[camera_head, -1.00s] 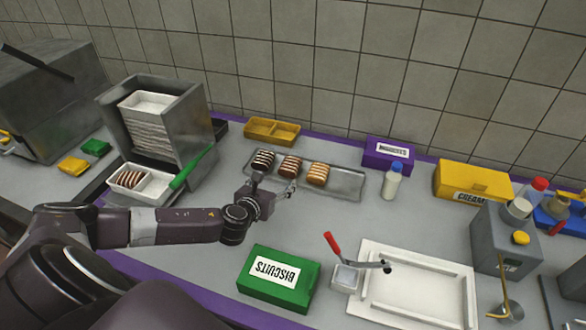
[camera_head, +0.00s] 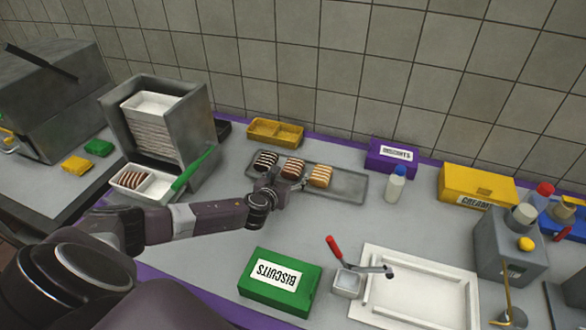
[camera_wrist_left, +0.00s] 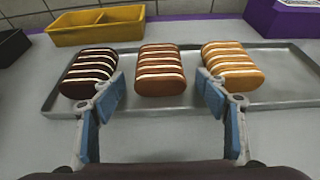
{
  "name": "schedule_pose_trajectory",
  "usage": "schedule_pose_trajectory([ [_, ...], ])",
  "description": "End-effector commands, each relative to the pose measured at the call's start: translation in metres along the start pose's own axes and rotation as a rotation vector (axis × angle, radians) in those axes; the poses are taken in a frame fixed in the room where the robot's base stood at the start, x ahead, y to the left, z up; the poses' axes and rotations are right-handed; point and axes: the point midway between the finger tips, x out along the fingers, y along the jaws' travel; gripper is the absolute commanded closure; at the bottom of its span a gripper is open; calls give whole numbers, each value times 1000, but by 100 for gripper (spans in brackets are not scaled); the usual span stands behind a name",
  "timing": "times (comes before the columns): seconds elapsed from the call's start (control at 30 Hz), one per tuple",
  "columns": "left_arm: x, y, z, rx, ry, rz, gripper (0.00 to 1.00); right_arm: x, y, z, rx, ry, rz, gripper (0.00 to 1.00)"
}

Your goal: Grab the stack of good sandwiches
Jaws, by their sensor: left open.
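A metal tray (camera_head: 349,189) holds three sandwich stacks in a row: a dark stack (camera_head: 265,161), a brown stack (camera_head: 292,168) and a light golden stack (camera_head: 320,176). In the left wrist view the dark stack (camera_wrist_left: 88,73) is at left, the brown stack (camera_wrist_left: 160,70) in the middle and the golden stack (camera_wrist_left: 232,66) at right. My left gripper (camera_head: 283,184) is at the tray's front edge, in front of the brown stack. In the wrist view its blue fingers (camera_wrist_left: 160,92) are spread wide, with the brown stack beyond and between them. It holds nothing. My right gripper is not in view.
A yellow bin (camera_head: 275,132) stands behind the tray. A purple box (camera_head: 392,156) and a white bottle (camera_head: 394,185) are to its right. A green biscuits box (camera_head: 280,282) lies in front. A dispenser with a striped stack in a white tray (camera_head: 156,190) stands at left.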

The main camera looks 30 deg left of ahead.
Motion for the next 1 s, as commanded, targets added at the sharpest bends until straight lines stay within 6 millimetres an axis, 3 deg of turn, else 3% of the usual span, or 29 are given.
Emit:
schedule_pose_trajectory([
  [0.27,2,0,0,0,1,0,33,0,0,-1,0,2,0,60],
  [0.7,2,0,0,0,0,0,78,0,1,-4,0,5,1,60],
  [1.0,0,0,4,-1,-1,0,79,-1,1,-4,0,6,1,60],
])
